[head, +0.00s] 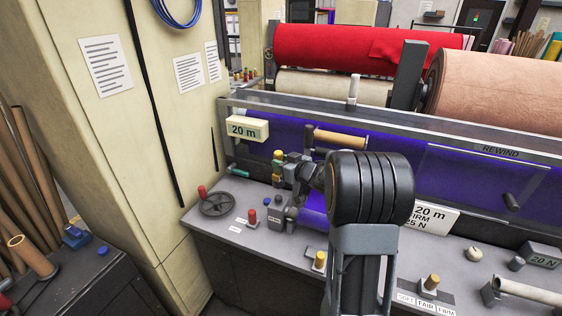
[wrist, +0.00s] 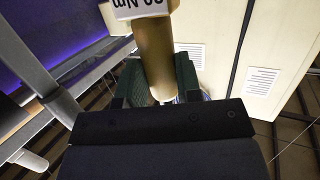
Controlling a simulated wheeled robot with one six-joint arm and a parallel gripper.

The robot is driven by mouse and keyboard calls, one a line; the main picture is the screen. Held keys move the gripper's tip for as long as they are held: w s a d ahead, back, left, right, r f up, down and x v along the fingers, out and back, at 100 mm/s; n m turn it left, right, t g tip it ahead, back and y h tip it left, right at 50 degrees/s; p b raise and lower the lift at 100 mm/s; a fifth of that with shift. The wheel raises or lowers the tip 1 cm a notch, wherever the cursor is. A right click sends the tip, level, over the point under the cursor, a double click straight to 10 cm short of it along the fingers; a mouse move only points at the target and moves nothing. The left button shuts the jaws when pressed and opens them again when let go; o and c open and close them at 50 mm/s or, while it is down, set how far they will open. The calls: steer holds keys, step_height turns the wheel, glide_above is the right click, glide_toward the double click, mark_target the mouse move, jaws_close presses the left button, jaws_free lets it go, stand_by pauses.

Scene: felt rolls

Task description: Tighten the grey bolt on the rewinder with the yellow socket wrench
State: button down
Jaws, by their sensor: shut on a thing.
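My gripper (head: 287,168) is shut on a yellow socket wrench (head: 277,155), which looks roughly upright above the left part of the grey machine deck. In the wrist view the wrench (wrist: 154,52) is a dull yellow shaft with a white collar marked in Nm, standing between the green finger pads of my gripper (wrist: 160,78). The wrench's lower end is hard to make out behind the gripper and a grey fitting. The rewinder (head: 485,175) holds a purple felt sheet behind a rail. I cannot pick out the grey bolt with certainty; my arm hides part of the deck.
A yellow knob (head: 320,260) is at the front edge. A cream cabinet (head: 130,130) rises at the left. A 20 m sign (head: 247,129) hangs behind.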

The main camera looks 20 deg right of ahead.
steer(key=shift+f+b, duration=1.6)
steer(key=shift+f, duration=1.1)
steer(key=shift+s+f, duration=0.1)
steer(key=shift+f, duration=0.7)
stand_by(0.4)
steer(key=shift+r, duration=0.15)
steer(key=shift+r+p, duration=3)
steer(key=shift+r, duration=0.5)
steer(key=shift+a, duration=0.15)
